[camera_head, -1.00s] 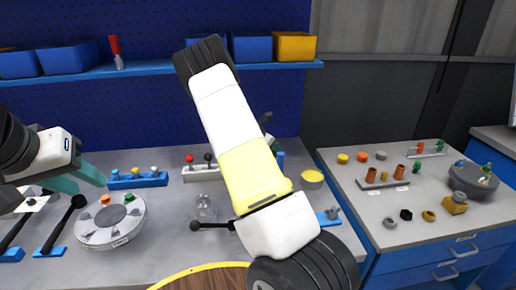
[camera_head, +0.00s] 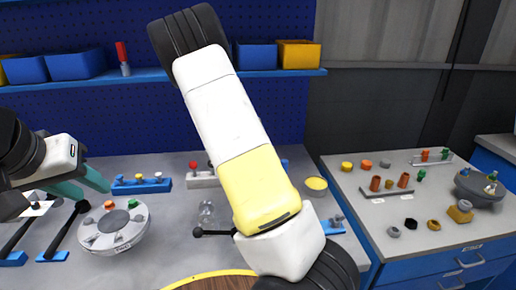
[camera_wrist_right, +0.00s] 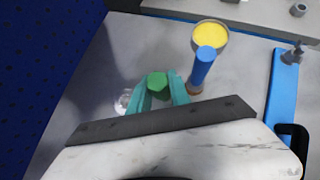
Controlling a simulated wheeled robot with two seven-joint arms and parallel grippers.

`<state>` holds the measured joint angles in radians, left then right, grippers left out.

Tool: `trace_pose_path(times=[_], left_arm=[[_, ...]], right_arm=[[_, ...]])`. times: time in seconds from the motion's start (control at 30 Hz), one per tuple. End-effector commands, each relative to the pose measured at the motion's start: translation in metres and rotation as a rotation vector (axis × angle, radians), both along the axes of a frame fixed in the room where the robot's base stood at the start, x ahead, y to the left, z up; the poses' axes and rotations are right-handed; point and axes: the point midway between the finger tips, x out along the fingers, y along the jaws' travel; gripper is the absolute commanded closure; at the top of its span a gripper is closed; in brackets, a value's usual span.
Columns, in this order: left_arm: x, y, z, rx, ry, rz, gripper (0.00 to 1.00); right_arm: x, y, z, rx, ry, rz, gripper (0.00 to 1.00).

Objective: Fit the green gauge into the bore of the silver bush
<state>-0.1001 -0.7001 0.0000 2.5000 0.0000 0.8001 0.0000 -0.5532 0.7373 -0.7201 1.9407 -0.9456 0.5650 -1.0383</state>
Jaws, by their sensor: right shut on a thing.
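The green gauge (camera_wrist_right: 158,82) shows its hexagonal green end between the teal fingers of my right gripper (camera_wrist_right: 163,90), which is shut on it. In the head view my right arm hides this gripper and the gauge. A shiny, clear-looking silver piece (camera_head: 207,210) stands on the left bench; it also shows just left of the fingers in the right wrist view (camera_wrist_right: 123,101). It may be the silver bush, but I cannot make out its bore. The gauge is apart from it in the picture. My left gripper (camera_head: 92,188) is open and empty at the left, near the round grey fixture.
The round grey fixture (camera_head: 114,232) stands on the left bench. A blue-handled upright tool (camera_wrist_right: 204,68) and a yellow-topped round container (camera_wrist_right: 210,36) are close to my right gripper. A black-knobbed lever (camera_head: 212,233) lies in front of the silver piece. The right bench (camera_head: 350,205) holds several small parts.

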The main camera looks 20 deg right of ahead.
Motion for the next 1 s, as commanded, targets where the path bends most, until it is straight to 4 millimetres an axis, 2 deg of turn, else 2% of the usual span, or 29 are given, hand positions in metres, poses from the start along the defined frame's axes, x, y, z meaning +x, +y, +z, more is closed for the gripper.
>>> trace_pose_path(times=[0.03, 0.2, 0.33, 0.47, 0.7, 0.83, 1.0], left_arm=[[0.000, 0.000, 0.000, 0.000, 0.000, 0.000, 0.64], [0.000, 0.000, 0.000, 0.000, 0.000, 0.000, 0.64], [0.000, 0.000, 0.000, 0.000, 0.000, 0.000, 0.64], [0.000, 0.000, 0.000, 0.000, 0.000, 0.000, 0.64], [0.000, 0.000, 0.000, 0.000, 0.000, 0.000, 0.64], [0.000, 0.000, 0.000, 0.000, 0.000, 0.000, 0.64], [0.000, 0.000, 0.000, 0.000, 0.000, 0.000, 0.64]], right_arm=[[-0.007, 0.010, 0.002, 0.000, -0.001, 0.002, 1.00], [-0.024, 0.030, 0.004, 0.000, -0.001, 0.000, 1.00], [-0.024, 0.035, 0.008, -0.004, -0.003, -0.006, 1.00], [0.003, 0.029, 0.022, -0.016, -0.010, -0.019, 1.00], [0.066, 0.014, 0.056, -0.014, -0.009, -0.022, 1.00], [0.085, 0.012, 0.066, -0.006, -0.004, -0.011, 1.00], [0.092, 0.012, 0.070, 0.000, -0.002, -0.004, 1.00]])
